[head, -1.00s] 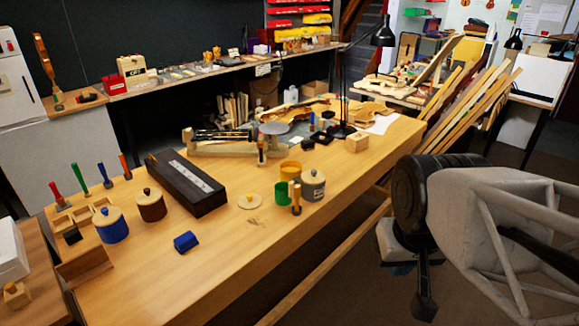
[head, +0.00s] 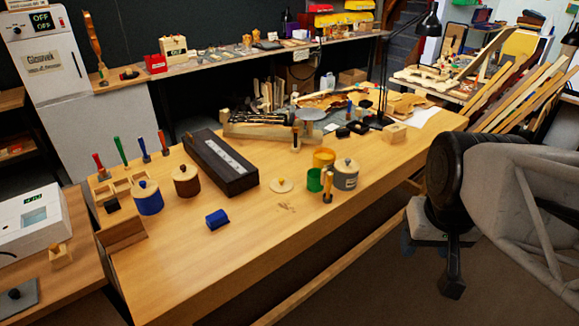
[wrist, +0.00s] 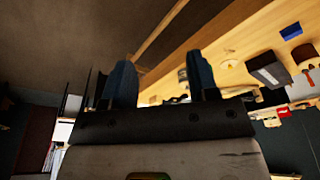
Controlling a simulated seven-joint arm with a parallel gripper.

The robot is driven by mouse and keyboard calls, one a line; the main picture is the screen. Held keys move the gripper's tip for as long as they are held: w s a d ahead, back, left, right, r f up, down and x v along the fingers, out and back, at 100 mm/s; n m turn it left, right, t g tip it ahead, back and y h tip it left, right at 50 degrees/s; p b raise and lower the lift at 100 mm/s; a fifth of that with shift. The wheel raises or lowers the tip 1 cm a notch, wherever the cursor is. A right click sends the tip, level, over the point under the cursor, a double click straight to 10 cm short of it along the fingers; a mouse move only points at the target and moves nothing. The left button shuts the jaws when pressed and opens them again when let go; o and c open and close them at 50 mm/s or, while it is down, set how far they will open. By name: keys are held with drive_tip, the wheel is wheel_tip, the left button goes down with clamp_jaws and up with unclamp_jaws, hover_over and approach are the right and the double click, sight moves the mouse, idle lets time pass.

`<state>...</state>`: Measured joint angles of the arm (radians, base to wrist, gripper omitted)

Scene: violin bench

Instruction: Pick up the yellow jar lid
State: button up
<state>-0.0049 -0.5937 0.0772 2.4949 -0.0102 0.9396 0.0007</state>
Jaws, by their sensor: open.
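The yellow jar lid (head: 281,184) looks like a pale cream-yellow disc with a small knob. A pale round thing that looks like the lid also shows in the wrist view (wrist: 228,64). My gripper (wrist: 163,76) has two dark blue fingers spread apart with nothing held between them. It is off the bench's near right side, well away from the lid. My arm shows at the right of the head view.
A green jar (head: 315,180), a lidded grey jar (head: 345,174) and an upright wooden-handled tool (head: 327,186) stand right of the lid. A long black case (head: 221,161) lies to its left. A blue block (head: 217,219) sits nearer the front.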

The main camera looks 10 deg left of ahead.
drive_tip(key=w+a+r+n, duration=0.1)
drive_tip(key=w+a, duration=0.1)
drive_tip(key=w, duration=0.7)
drive_tip(key=w+a+r+n, duration=0.1)
drive_tip(key=w+a+n, duration=0.15)
drive_tip(key=w, duration=0.65)
drive_tip(key=n+g, duration=0.3)
drive_tip(key=n, duration=0.3)
hover_over(281, 179)
drive_tip(key=shift+m, duration=0.25)
drive_tip(key=f, duration=2.6)
drive_tip(key=shift+s+d, duration=0.1)
drive_tip(key=shift+d, duration=0.25)
drive_tip(key=shift+a+f, duration=0.25)
drive_tip(key=shift+f, duration=0.05)
drive_tip(key=shift+f, duration=1.3)
drive_tip(key=shift+f, duration=2.6)
